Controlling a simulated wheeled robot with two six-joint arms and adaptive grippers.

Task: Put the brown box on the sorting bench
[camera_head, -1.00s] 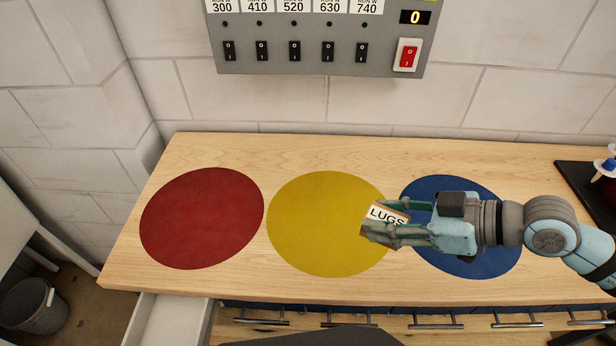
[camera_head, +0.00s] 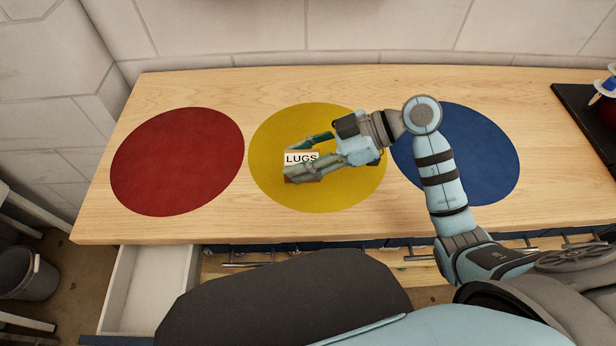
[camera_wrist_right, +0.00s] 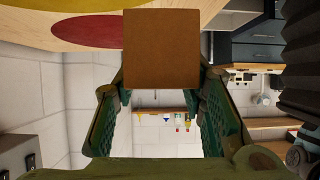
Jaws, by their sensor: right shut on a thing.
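The brown box (camera_head: 301,166) has a white label reading LUGS on top. My right gripper (camera_head: 308,158) is shut on it, one finger on each side, over the yellow circle (camera_head: 335,196) of the wooden bench (camera_head: 110,222). The box also shows between the fingers in the right wrist view (camera_wrist_right: 162,48). I cannot tell for sure from the head view whether the box touches the bench. My left gripper does not show.
A red circle (camera_head: 178,162) lies to the left and a blue circle (camera_head: 478,158) to the right on the bench. A black tray (camera_head: 585,125) holds things at the far right. An open white drawer (camera_head: 148,285) juts out at the front left.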

